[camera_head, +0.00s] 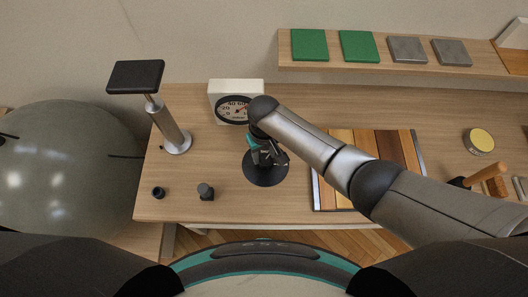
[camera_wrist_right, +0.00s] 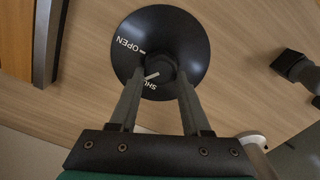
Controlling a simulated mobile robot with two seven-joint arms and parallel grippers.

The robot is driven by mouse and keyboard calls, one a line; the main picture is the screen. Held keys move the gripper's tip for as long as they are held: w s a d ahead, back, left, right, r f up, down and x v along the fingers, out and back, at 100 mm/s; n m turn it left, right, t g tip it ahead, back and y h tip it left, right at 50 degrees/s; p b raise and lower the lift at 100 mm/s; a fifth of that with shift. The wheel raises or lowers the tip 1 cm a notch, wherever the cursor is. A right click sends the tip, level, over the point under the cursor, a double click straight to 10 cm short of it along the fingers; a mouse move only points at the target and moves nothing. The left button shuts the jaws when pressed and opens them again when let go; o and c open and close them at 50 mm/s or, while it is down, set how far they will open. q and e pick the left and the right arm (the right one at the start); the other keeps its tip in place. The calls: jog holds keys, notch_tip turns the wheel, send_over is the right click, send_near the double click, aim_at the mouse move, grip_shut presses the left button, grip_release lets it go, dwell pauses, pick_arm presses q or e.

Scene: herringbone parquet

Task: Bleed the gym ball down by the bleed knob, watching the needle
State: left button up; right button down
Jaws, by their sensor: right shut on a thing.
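The grey-green gym ball (camera_head: 70,185) is at the left, beside the table, looking round and full. The gauge (camera_head: 236,87) is a white box with a dark-rimmed dial at the table's back. Its reddish needle seems to point up and right; my arm covers the dial's right edge and the exact reading is too small to tell. The bleed knob stands on a black round plate (camera_head: 266,177) marked OPEN and SHUT, which also shows in the right wrist view (camera_wrist_right: 190,38). My right gripper (camera_wrist_right: 158,78) is shut on the knob; a white mark shows near SHUT. My left gripper is not in view.
A pump (camera_head: 170,128) with a black top stands at the table's left. Two small dark fittings (camera_head: 158,192) (camera_head: 205,191) lie in front. A striped wooden board (camera_head: 330,192) is under my right arm. Green and grey squares (camera_head: 309,44) line the back shelf.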

aim_at(264, 157)
jog(key=shift+c, duration=1.8)
grip_release()
notch_tip(264, 157, up, 15)
jog(key=p, duration=0.4)
